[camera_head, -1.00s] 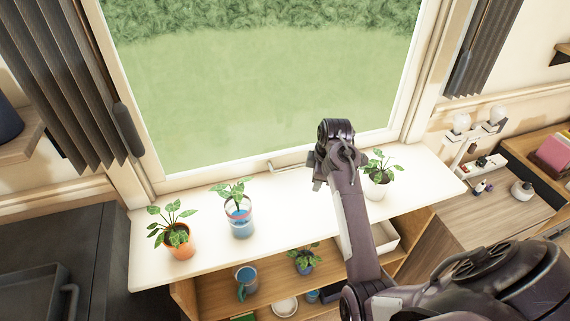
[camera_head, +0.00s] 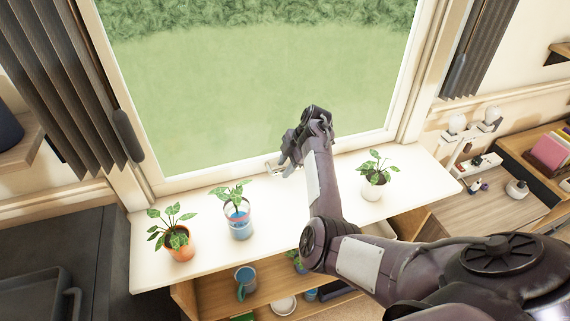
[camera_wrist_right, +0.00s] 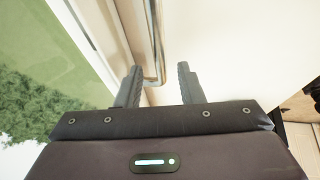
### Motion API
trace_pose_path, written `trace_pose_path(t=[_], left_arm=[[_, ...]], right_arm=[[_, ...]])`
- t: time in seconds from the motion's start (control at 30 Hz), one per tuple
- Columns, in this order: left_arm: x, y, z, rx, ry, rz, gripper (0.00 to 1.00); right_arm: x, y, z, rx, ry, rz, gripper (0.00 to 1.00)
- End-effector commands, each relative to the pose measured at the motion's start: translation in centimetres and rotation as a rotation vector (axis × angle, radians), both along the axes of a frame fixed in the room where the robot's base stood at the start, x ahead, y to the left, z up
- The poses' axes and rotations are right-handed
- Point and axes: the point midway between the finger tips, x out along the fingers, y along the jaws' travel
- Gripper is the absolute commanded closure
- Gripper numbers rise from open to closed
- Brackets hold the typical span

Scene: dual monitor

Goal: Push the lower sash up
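The lower sash is a cream window frame (camera_head: 215,178) around a large pane, and its bottom rail sits down at the white sill. A small pale bar handle (camera_head: 273,169) on that rail is partly hidden by my right gripper (camera_head: 287,163). In the right wrist view my right gripper (camera_wrist_right: 157,68) has its two dark fingers apart. The handle (camera_wrist_right: 154,45) runs lengthwise there, its near end in the gap between the fingers. I cannot tell whether a finger touches it. My left gripper is not in view.
A shelf below holds a blue mug (camera_head: 245,280). Dark curtains (camera_head: 65,80) hang at both sides.

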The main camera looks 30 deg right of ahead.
Motion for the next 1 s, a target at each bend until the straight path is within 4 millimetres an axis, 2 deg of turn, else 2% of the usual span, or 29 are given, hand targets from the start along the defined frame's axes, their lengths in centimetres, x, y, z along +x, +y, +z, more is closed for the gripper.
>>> trace_pose_path(t=[0.33,0.6,1.0], left_arm=[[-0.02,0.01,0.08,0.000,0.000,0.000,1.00],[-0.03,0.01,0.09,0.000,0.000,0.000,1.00],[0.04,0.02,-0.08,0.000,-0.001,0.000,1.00]], right_arm=[[0.14,0.19,-0.52,-0.001,-0.001,-0.001,0.66],[0.13,0.18,-0.50,-0.001,0.000,0.000,1.00],[0.65,0.13,0.10,-0.002,-0.002,0.000,1.00]])
